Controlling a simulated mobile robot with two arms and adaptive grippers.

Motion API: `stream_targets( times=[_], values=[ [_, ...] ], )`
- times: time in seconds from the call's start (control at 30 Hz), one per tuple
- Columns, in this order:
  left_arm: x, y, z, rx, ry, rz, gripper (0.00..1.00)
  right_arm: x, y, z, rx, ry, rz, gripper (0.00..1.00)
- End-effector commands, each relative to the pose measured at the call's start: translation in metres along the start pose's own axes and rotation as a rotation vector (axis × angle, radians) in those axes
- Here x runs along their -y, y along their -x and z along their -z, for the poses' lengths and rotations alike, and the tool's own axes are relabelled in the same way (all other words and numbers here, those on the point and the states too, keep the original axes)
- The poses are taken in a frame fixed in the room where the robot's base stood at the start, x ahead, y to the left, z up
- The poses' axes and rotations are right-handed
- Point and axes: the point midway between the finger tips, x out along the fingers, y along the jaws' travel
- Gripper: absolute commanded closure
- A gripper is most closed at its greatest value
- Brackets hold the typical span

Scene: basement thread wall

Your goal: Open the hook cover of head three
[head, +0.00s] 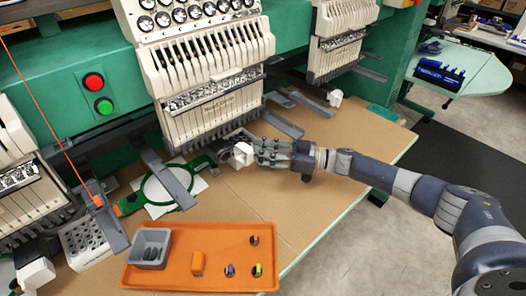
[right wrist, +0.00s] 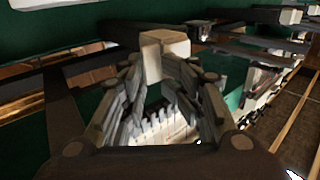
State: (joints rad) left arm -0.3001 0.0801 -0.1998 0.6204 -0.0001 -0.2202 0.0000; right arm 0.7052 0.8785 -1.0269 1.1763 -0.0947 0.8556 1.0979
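A small white block-like cover (head: 241,154) sits low under the middle sewing head (head: 205,70), at the edge of the tan table. It also shows in the right wrist view (right wrist: 166,52), at the fingertips. My right gripper (head: 254,152) reaches it from the right, with both fingers drawn in close around it. The fingers hide part of its lower side, and I cannot make out a hinge or an opening. Similar white covers stand under the right head (head: 335,97) and the left head (head: 36,273). No head number is readable. My left gripper is not in view.
A green hoop (head: 172,188) lies left of my gripper. An orange tray (head: 205,262) with a grey bin (head: 150,247) and small items stands in front. Grey machine arms (head: 283,124) jut out beside the cover. The table (head: 350,140) is clear at the right.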

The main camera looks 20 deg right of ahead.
Motion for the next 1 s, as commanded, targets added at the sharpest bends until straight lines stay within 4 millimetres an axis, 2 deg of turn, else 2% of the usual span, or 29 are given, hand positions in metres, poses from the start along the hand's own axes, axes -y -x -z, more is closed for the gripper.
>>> stream_targets(
  times=[0.17, 0.27, 0.7, 0.83, 1.0],
  values=[
    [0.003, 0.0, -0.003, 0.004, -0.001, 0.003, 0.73, 0.001, 0.001, -0.001, 0.0, -0.001, 0.002, 0.75],
    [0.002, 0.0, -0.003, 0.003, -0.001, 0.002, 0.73, 0.0, 0.009, -0.002, 0.002, -0.001, 0.0, 0.75],
    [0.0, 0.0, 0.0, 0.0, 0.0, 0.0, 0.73, 0.0, 0.097, -0.001, 0.002, -0.001, 0.0, 0.75],
    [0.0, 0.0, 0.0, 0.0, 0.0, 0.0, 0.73, 0.0, 0.112, -0.001, 0.001, -0.001, 0.002, 0.75],
    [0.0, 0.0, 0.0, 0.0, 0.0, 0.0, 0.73, 0.0, 0.119, 0.0, -0.001, 0.0, 0.003, 0.75]
  ],
)
